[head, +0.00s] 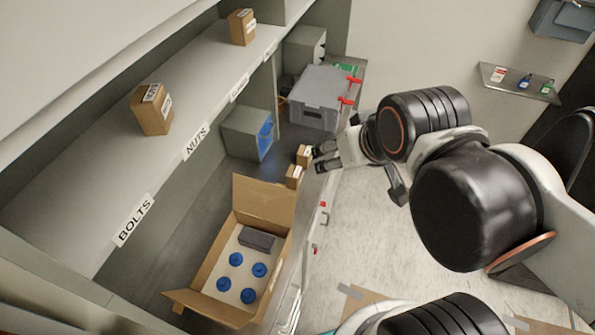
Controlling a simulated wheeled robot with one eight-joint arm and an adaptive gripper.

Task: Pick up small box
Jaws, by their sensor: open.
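Two small brown boxes with white labels stand close together on the bench beside my gripper. One box (304,154) is farther back, and the other box (293,176) is nearer the open carton. My gripper (318,157) is open, with its dark fingertips pointing left at these boxes. The fingertips are very close to the farther box; I cannot tell whether they touch it. Two more small brown boxes are on the upper shelf, one above the bolts and nuts labels (152,110) and one farther back (241,27).
An open cardboard carton (206,283) holds several blue round parts and a dark block. A grey case (318,97) with red latches and a grey bin (246,134) stand behind the small boxes. The shelf (93,165) overhangs the bench. Floor (375,240) is open to the right.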

